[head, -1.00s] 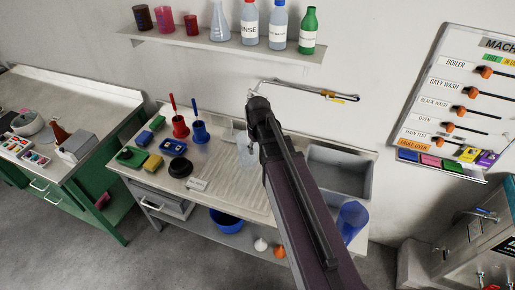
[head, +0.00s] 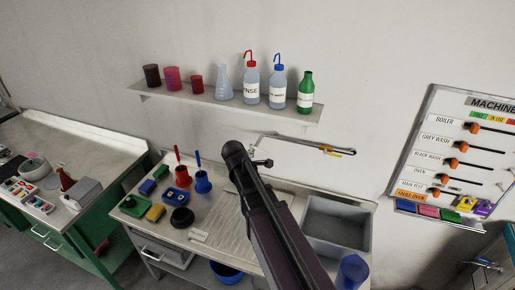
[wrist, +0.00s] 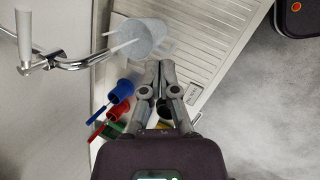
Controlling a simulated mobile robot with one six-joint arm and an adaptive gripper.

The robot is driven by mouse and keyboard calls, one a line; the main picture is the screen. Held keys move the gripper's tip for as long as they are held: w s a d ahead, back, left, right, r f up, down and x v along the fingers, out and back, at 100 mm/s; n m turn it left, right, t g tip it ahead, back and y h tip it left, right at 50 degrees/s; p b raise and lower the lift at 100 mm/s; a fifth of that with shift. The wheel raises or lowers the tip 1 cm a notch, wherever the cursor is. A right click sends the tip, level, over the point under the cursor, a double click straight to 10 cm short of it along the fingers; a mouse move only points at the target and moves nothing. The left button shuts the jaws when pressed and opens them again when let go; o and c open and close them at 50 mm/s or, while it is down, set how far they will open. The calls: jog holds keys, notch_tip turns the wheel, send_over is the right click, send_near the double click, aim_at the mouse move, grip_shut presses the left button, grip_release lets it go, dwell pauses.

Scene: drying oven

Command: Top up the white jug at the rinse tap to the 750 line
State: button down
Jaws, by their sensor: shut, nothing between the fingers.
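In the wrist view the pale, translucent white jug (wrist: 146,38) sits at the end of the ribbed draining board, just beyond my gripper. Its water level and marks cannot be read. My gripper (wrist: 160,66) is shut and empty, its tips just below the jug in the picture; I cannot tell whether they touch it. The metal tap pipe (wrist: 80,64) with a pale upright lever (wrist: 25,40) reaches toward the jug from the left. In the head view a wall pipe (head: 300,140) with a yellow tag shows behind my arm, which hides the jug and gripper.
The sink basin (head: 335,222) lies right of my arm, with a blue beaker (head: 353,270) at its front. Red (head: 183,178) and blue (head: 203,182) brush holders, sponges and a black round item (head: 182,217) crowd the bench's left. A bottle shelf (head: 225,103) hangs above.

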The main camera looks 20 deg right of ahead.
aim_at(258, 149)
jog(key=w+a+r+n+t+h+p, duration=0.2)
jog(key=w+a+r+n+h+p, duration=0.1)
jog(key=r+n, duration=0.6)
jog(key=shift+w+a+n+t+p, duration=0.2)
jog(key=shift+w+n+t+p, duration=0.2)
jog(key=shift+w+n+p, duration=0.45)
jog(key=shift+w+f, duration=0.1)
jog(key=shift+w, duration=0.15)
jog(key=w+d+r+b+x, duration=0.1)
jog(key=r+b+x, duration=0.1)
jog(key=b+x, duration=0.5)
jog(key=shift+d+x, duration=0.25)
jog(key=shift+x, duration=2.9)
jog(key=shift+a+r, duration=0.1)
jog(key=shift+r, duration=0.1)
